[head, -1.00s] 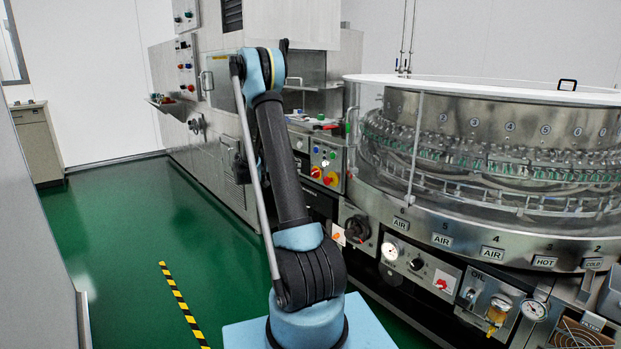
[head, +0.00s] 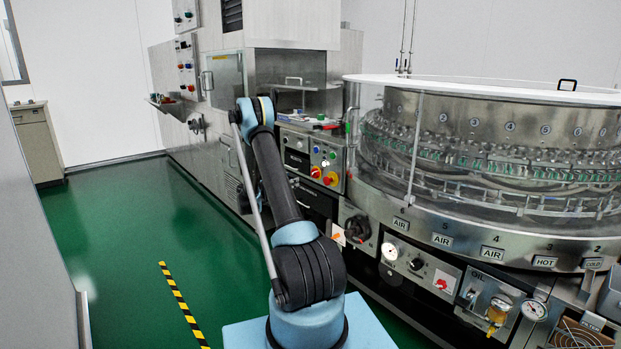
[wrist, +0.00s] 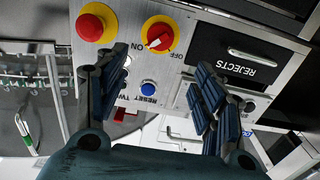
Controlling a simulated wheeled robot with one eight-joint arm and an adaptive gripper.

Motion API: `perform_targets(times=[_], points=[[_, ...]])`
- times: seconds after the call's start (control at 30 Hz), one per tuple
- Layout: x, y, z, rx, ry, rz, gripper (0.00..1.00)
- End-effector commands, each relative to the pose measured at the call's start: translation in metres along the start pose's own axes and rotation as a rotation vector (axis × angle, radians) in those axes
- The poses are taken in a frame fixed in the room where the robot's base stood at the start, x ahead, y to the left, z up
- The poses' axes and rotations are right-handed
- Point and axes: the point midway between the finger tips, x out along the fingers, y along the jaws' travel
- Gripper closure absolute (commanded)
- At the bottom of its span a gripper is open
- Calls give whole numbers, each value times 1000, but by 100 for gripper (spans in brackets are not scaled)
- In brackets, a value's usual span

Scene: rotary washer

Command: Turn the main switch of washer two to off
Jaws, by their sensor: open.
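In the wrist view, which is upside down, a red rotary switch (wrist: 160,34) sits on a round yellow plate marked ON and OFF. Its white mark points toward the ON side. In the head view the switch (head: 315,172) is on the panel right of my arm. My gripper (wrist: 160,62) is open and empty. Its two dark fingers are spread in front of the panel, either side of a blue button (wrist: 148,88), with the switch beyond the fingertips. The fingers do not appear to touch it. In the head view my gripper is hidden behind my arm.
A red mushroom button (wrist: 96,24) on yellow is beside the switch, close to the left finger. A REJECTS drawer (wrist: 248,58) with a metal handle is on the other side. The round glass-walled washer (head: 490,150) stands right.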

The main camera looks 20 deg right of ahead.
Motion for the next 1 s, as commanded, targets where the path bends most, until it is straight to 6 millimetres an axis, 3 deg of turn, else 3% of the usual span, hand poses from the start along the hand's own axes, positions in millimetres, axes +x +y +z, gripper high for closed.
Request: perform_targets(times=[0.6, 0.8, 1.0], points=[[110, 1, 0, -1, -1, 3, 38], [134, 1, 0, -1, -1, 2, 38], [144, 0, 0, -1, -1, 1, 38]])
